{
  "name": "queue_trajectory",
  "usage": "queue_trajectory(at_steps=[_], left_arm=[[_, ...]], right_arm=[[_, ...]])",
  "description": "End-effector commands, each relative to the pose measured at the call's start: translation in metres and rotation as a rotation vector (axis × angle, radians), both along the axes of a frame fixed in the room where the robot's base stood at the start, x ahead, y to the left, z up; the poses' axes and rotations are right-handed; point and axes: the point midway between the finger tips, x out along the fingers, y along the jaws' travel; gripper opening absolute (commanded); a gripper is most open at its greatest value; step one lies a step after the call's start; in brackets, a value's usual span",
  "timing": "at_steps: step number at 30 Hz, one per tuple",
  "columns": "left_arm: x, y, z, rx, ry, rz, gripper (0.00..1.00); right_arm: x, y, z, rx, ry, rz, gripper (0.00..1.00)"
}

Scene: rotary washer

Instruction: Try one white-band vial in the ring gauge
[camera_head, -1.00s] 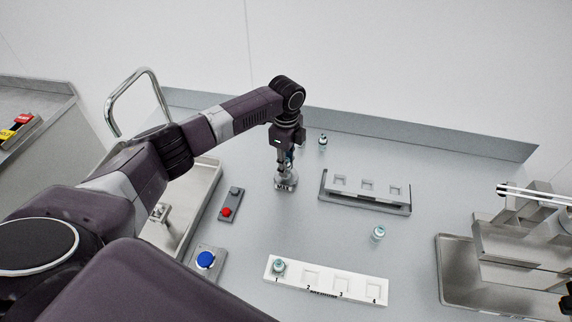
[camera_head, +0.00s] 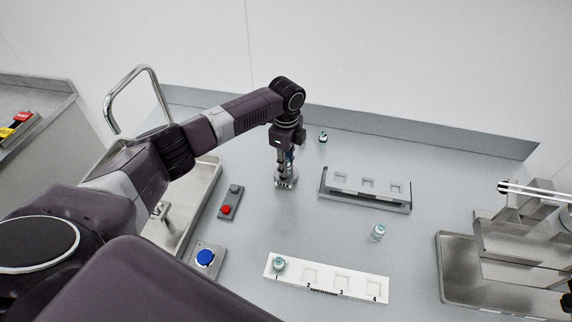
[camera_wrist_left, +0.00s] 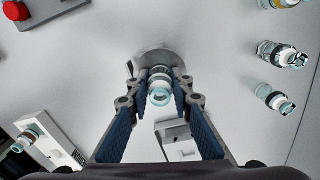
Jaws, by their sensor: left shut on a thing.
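My left gripper (camera_head: 285,168) is shut on a vial (camera_wrist_left: 160,88), which sits between the fingertips in the left wrist view. The vial shows a pale band and teal glass. The ring gauge (camera_head: 286,184), a small round grey stand, is directly under the gripper; it also shows behind the vial in the left wrist view (camera_wrist_left: 158,58). The fingers hide whether the vial is inside the ring or just above it. Other vials stand at the back (camera_head: 323,138), on the open table (camera_head: 378,232) and in slot 1 of the white numbered rack (camera_head: 325,283). My right gripper is not in view.
A three-socket rack (camera_head: 366,197) on a grey base stands right of the gauge. A red-button box (camera_head: 229,206) and a blue button (camera_head: 205,259) are at left, beside a metal tray (camera_head: 208,180). Metal equipment (camera_head: 520,240) stands at right. Several vials (camera_wrist_left: 281,55) line the left wrist view's right side.

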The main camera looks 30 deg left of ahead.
Motion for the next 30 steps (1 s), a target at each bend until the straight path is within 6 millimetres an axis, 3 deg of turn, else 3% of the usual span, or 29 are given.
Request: queue_trajectory(at_steps=[6, 7, 12, 23, 30], left_arm=[[0.0, 0.0, 0.0, 0.0, 0.0, 0.0, 0.08], [0.0, 0.0, 0.0, 0.0, 0.0, 0.0, 0.23], [0.0, 0.0, 0.0, 0.0, 0.0, 0.0, 0.41], [0.001, 0.0, 0.005, -0.001, -0.002, -0.001, 0.41], [0.002, 0.0, 0.048, -0.001, -0.005, -0.001, 0.41]], right_arm=[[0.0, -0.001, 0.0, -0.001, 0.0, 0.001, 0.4], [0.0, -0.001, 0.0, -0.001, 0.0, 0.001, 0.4], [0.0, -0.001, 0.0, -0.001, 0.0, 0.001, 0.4], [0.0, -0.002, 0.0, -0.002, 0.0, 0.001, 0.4], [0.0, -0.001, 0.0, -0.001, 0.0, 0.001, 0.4]])
